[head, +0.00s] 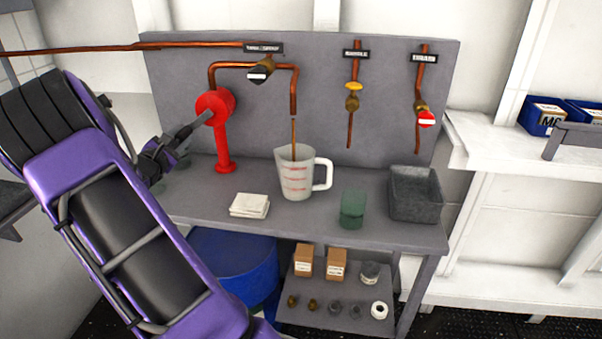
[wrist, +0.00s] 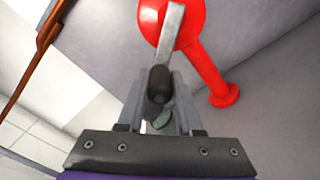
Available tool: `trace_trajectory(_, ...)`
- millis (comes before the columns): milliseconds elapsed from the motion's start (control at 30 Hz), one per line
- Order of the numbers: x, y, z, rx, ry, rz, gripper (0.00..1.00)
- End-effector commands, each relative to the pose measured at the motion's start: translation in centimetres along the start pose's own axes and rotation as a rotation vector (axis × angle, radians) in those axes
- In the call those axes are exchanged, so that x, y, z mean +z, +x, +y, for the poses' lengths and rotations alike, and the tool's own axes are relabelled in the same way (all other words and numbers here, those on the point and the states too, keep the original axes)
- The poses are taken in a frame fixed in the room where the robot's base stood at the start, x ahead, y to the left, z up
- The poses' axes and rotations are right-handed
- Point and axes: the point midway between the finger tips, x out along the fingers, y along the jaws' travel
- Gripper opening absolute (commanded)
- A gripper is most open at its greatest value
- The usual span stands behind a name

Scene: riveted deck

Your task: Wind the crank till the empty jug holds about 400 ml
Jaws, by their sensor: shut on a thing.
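A red hand pump (head: 221,135) with a grey crank arm (head: 192,130) stands on the bench at the left; the crank points down and left. My gripper (head: 160,160) is at the crank's end. In the wrist view my gripper (wrist: 160,115) is shut on the dark crank handle (wrist: 159,82), with the red pump body (wrist: 190,25) behind. A translucent jug (head: 296,180) with red marks and a white handle stands upright under the copper spout (head: 294,95). A brown stream (head: 294,135) runs from the spout into the jug. The liquid level is too unclear to read.
A folded white cloth (head: 249,205), a green cup (head: 352,208) and a grey tray (head: 415,195) stand on the bench. Two more copper pipes with a yellow valve (head: 354,88) and a red valve (head: 426,119) hang behind. A blue drum (head: 235,265) is below.

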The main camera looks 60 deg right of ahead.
Motion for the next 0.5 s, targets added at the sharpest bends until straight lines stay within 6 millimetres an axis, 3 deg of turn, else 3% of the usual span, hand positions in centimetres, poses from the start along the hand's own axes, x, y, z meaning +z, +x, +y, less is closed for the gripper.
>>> trace_trajectory(200,0.8,-0.2,3.1,0.005,0.002,0.009,0.0)
trace_trajectory(500,1.9,-0.2,4.5,0.007,0.003,0.008,0.0)
